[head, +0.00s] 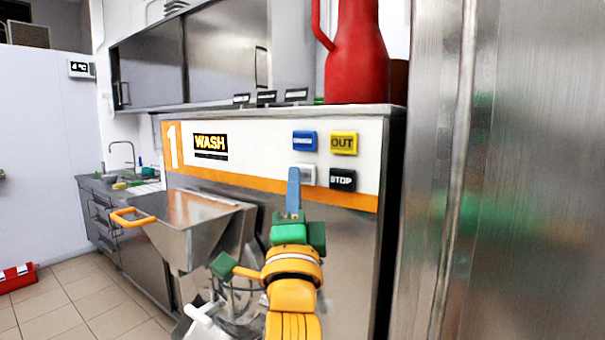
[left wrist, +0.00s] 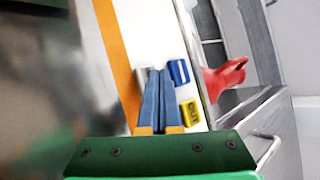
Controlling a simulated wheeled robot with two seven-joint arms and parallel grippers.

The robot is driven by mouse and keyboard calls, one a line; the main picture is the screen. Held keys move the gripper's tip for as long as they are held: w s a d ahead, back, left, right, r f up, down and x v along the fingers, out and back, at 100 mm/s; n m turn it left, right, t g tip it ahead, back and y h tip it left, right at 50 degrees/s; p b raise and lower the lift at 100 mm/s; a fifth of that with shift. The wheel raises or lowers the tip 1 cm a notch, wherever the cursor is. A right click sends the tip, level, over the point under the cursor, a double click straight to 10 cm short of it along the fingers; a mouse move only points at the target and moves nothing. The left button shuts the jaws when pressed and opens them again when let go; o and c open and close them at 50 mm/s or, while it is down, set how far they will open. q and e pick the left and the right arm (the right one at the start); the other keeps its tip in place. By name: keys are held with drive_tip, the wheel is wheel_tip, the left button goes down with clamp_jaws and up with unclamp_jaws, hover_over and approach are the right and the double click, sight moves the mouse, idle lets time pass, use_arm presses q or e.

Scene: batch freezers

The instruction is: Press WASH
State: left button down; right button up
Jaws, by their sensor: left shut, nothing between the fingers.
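The freezer's white front panel (head: 258,151) carries a black display reading WASH in orange (head: 210,144) at its left. At its right are a blue button (head: 304,141), a yellow OUT button (head: 344,143), a black STOP button (head: 342,180) and a grey button (head: 308,176) below the blue one. My left gripper (head: 293,173) is shut and empty, its blue fingers in front of the grey button and partly covering it; its label is unreadable. In the left wrist view the fingertips (left wrist: 158,72) lie between the grey button (left wrist: 141,77) and the blue button (left wrist: 179,71). Contact cannot be told.
A red jug (head: 353,60) stands on top of the freezer. A steel hopper with an orange handle (head: 190,225) juts out at left. A tall steel surface (head: 510,170) closes off the right. A sink counter (head: 125,185) is at the back left; tiled floor (head: 65,305) lies before it.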

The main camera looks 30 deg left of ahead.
use_arm(q)
drive_tip(key=shift+s, duration=0.25)
drive_tip(key=s, duration=0.1)
drive_tip(key=s+p, duration=0.1)
drive_tip(key=s, duration=0.3)
drive_tip(key=shift+a, duration=0.25)
idle(0.8)
